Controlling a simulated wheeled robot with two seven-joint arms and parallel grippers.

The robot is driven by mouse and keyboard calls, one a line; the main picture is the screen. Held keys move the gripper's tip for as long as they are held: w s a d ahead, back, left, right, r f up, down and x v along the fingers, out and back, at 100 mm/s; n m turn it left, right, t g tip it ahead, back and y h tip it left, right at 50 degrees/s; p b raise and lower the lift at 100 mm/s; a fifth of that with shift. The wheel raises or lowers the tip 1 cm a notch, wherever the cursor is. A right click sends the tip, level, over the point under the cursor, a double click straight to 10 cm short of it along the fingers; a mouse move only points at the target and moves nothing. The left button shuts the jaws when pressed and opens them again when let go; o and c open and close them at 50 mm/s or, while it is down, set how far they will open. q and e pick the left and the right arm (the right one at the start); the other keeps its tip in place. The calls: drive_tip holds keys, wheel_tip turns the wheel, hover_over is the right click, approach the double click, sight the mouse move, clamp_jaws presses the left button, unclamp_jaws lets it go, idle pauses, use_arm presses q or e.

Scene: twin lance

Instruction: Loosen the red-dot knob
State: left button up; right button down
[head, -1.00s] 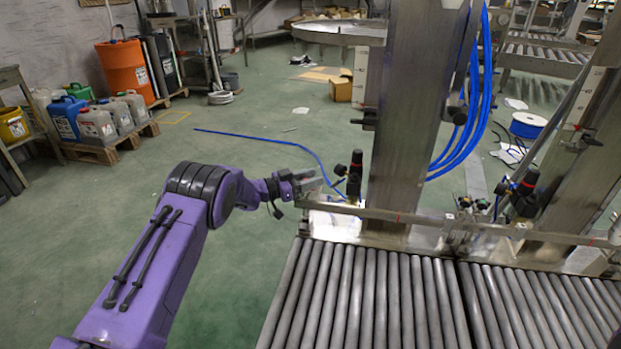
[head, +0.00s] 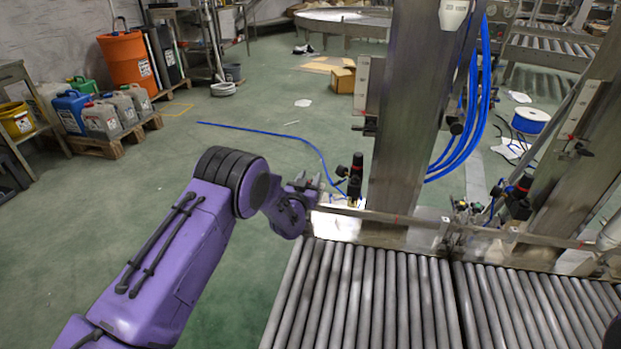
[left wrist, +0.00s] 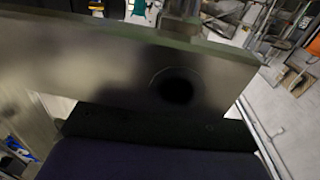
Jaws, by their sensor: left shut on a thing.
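My left gripper (head: 318,188) is at the near left end of the metal rail (head: 400,218), just left of the steel post. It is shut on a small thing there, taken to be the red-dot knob. The knob is mostly hidden by the jaws, and I cannot make out a red dot. A black fitting with a red band (head: 356,172) stands upright just right of the fingers. The left wrist view shows a grey metal plate (left wrist: 110,65) with a dark round patch close to the camera, and no clear fingertips.
A roller conveyor (head: 365,295) lies below the rail. The steel post (head: 411,110) rises behind it, with blue hoses (head: 484,110) on its right. A second black fitting with red (head: 520,190) stands farther right.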

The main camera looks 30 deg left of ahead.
use_arm(q)
drive_tip(key=n+g+y, duration=0.1)
drive_tip(key=n+y, duration=0.2)
drive_tip(key=y, duration=0.1)
drive_tip(key=shift+a+f, duration=0.1)
drive_tip(key=shift+f, duration=0.05)
drive_tip(key=n+g+y+b, duration=0.1)
drive_tip(key=y, duration=0.1)
drive_tip(key=shift+s+a+n+g+y, duration=0.1)
drive_tip(key=shift+n+g+y, duration=0.2)
drive_tip(key=shift+g, duration=0.1)
drive_tip(key=n+g+y, duration=0.1)
drive_tip(key=n+g+y+b, duration=0.1)
drive_tip(key=n+g+y, duration=0.1)
drive_tip(key=shift+s+a+y+b, duration=0.15)
drive_tip(key=shift+a+y+b, duration=0.05)
drive_tip(key=shift+y+b, duration=0.1)
drive_tip(key=shift+n+g+y, duration=0.3)
drive_tip(key=shift+g, duration=0.3)
drive_tip(key=shift+a+r, duration=0.1)
drive_tip(key=shift+r, duration=0.1)
drive_tip(key=o, duration=1)
drive_tip(key=shift+c, duration=0.2)
drive_tip(key=shift+s, duration=0.1)
